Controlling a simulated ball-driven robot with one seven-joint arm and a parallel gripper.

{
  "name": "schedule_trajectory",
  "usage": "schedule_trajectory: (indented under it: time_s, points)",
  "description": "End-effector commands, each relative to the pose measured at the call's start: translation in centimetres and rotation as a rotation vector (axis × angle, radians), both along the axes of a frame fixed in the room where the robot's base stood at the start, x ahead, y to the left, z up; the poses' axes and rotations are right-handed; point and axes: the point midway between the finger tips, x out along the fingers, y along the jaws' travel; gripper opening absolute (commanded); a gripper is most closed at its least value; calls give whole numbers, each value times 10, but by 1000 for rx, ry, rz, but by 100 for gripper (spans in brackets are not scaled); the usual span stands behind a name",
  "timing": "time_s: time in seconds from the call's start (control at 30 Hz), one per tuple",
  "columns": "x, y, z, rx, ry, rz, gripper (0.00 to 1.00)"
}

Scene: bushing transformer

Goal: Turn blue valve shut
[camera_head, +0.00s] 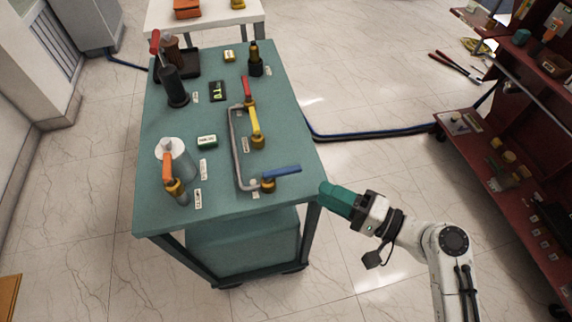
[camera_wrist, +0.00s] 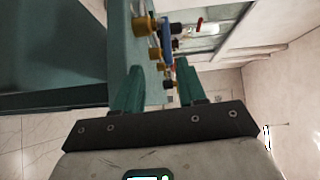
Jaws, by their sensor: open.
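The blue valve (camera_head: 282,170) sits at the near right corner of the teal table, on the end of a grey pipe. Its blue lever points right, slightly tilted up in the picture, above a brass body (camera_head: 267,187). My gripper (camera_head: 327,191) has green fingers and is just right of the table edge, apart from the lever. In the wrist view, my gripper's fingers (camera_wrist: 159,68) are open with a gap between them. The blue lever (camera_wrist: 166,45) shows ahead of that gap, with brass parts beside it.
The teal table (camera_head: 225,198) also bears a yellow valve lever (camera_head: 254,121), a red lever (camera_head: 246,87), a grey pipe (camera_head: 236,150) and a white cylinder (camera_head: 180,160) with an orange-handled valve (camera_head: 168,168). A red shelf (camera_head: 470,150) stands at the right. Floor between them is mostly clear.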

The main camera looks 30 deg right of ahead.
Motion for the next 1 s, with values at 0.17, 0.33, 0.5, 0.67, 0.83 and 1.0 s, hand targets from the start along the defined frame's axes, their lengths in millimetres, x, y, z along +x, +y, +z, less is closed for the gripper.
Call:
schedule_trajectory:
  time_s: [0.17, 0.33, 0.5, 0.67, 0.83, 1.0]
  points:
    - [4, -4, 8, 47, -22, -24, 40]
    - [22, 6, 10, 47, -23, -20, 40]
    - [49, 20, 10, 45, -22, -20, 40]
    - [74, 33, 10, 44, -22, -20, 40]
    - [91, 41, 8, 44, -21, -20, 40]
    - [97, 45, 7, 43, -21, -22, 40]
